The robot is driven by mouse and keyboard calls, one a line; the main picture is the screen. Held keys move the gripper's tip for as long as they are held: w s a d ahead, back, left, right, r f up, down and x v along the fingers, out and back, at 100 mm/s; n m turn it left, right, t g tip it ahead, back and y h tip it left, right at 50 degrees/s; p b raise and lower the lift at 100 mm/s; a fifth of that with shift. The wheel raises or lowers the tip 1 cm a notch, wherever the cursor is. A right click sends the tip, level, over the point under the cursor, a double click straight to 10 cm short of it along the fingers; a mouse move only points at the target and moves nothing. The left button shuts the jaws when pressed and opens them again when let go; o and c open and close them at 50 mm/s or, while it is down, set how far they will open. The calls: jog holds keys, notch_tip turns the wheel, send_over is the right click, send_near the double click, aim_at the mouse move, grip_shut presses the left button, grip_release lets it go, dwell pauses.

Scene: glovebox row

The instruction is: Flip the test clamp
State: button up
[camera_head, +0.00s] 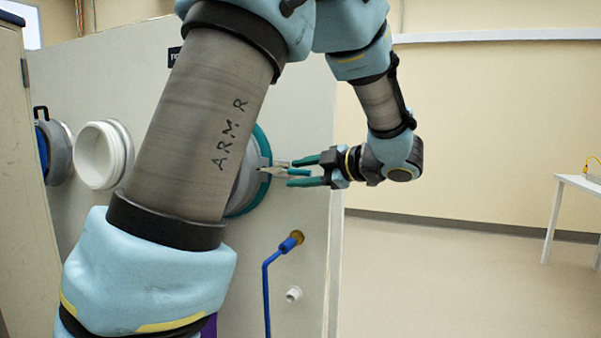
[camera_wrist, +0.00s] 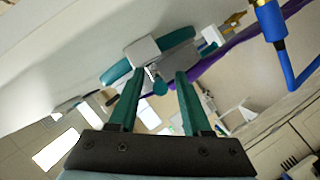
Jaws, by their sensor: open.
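My gripper (camera_head: 290,172) reaches in from the right toward a round port with a teal rim (camera_head: 262,190) on the pale panel. A small pale metal piece (camera_head: 277,170), probably the test clamp, sticks out from the port at the fingertips. In the wrist view my gripper (camera_wrist: 161,72) is open, with its two green fingers apart. A grey fitting with a small dark green knob (camera_wrist: 160,88) shows between and beyond them. I cannot tell whether a finger touches it. My arm hides much of the port in the head view.
A white round port (camera_head: 102,155) and a grey and blue one (camera_head: 56,150) lie left on the panel. A blue hose (camera_head: 267,285) with a brass fitting (camera_head: 297,237) hangs below the port. A white table (camera_head: 577,183) stands far right. The floor between is clear.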

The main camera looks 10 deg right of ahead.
grip_shut()
dwell(1.3)
